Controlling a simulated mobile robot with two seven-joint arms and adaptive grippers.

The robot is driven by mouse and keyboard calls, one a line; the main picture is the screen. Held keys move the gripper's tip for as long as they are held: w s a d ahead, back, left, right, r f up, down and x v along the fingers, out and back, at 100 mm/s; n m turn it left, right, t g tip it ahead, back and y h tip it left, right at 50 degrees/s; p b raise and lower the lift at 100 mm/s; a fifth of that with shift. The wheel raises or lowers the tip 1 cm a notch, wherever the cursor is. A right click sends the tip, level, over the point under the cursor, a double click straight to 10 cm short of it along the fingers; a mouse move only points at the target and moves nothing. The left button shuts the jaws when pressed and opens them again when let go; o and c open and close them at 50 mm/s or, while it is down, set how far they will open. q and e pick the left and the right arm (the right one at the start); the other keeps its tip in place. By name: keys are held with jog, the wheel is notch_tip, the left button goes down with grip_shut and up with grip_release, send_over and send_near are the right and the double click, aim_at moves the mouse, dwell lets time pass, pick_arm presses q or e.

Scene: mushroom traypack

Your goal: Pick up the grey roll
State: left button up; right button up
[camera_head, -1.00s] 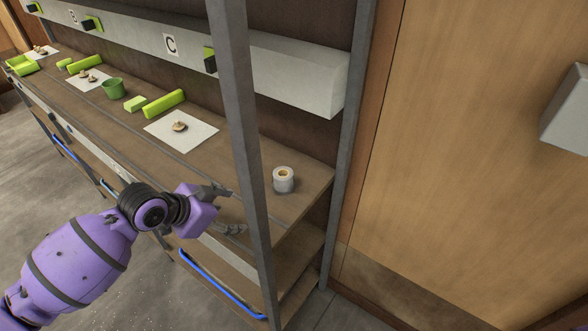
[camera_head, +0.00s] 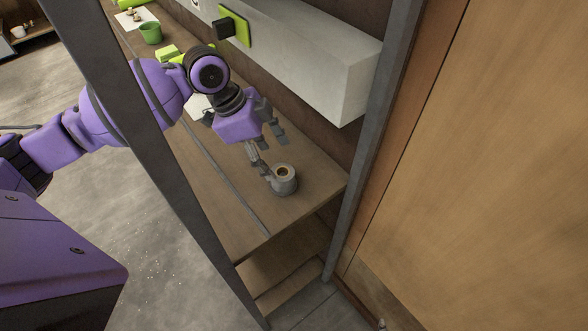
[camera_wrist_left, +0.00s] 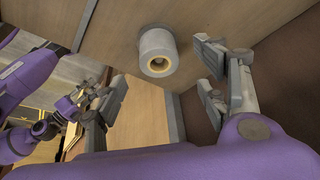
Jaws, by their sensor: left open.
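The grey roll (camera_head: 285,180) stands upright on the wooden shelf near its right end, with a tan core showing on top. My left gripper (camera_head: 274,160) is open, just left of and above the roll, with its fingers pointing toward it. In the left wrist view the roll (camera_wrist_left: 157,52) shows beyond the open fingers (camera_wrist_left: 160,80), roughly between them and free of them. Whether a lower finger touches it is unclear in the head view. Purple and grey parts of mine show at the left of the wrist view; my right gripper's jaws cannot be made out there.
A grey post (camera_head: 150,150) stands in front of the shelf (camera_head: 235,215), close to my left arm. A white beam (camera_head: 330,75) runs above the shelf's back. A green cup (camera_head: 150,33) and a green block (camera_head: 167,52) stand farther left. The shelf's front right is clear.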

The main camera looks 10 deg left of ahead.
aim_at(282, 175)
pick_arm(q)
jog(key=shift+s+d+f, duration=0.1)
jog(key=shift+d+f, duration=0.05)
jog(key=shift+f, duration=0.3)
jog(key=shift+s+d+f, duration=0.1)
jog(key=shift+f, duration=0.35)
jog(key=x, duration=0.5)
jog(key=shift+w+d+f, duration=0.1)
jog(key=shift+f, duration=0.1)
jog(key=c, duration=1.2)
jog(key=shift+r, duration=0.1)
